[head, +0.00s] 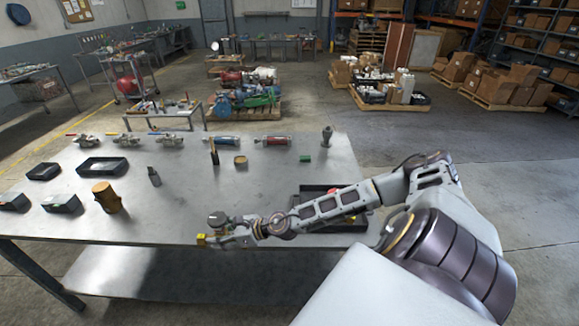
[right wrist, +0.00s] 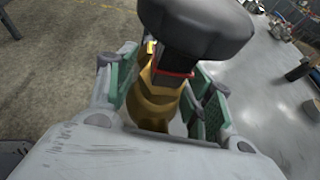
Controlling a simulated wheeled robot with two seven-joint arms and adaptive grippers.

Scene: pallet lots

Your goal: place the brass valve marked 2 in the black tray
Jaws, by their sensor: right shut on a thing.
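My right gripper (head: 218,239) is low over the table's front edge in the head view. It is shut on a brass valve (head: 201,240) with a dark handwheel (head: 219,219). In the right wrist view the valve's brass body (right wrist: 155,97) sits between the green-padded fingers, with its black handwheel (right wrist: 195,25) tilted away above them. I cannot read a number on it. A black tray (head: 345,228) lies on the table's right part, partly hidden behind my right forearm, with something red in it. My left gripper is out of view.
Smaller dark trays (head: 101,174) (head: 43,177) lie at the left. Several valves (head: 170,141) and cylinders (head: 272,141) line the back. The table's middle (head: 210,195) is mostly clear.

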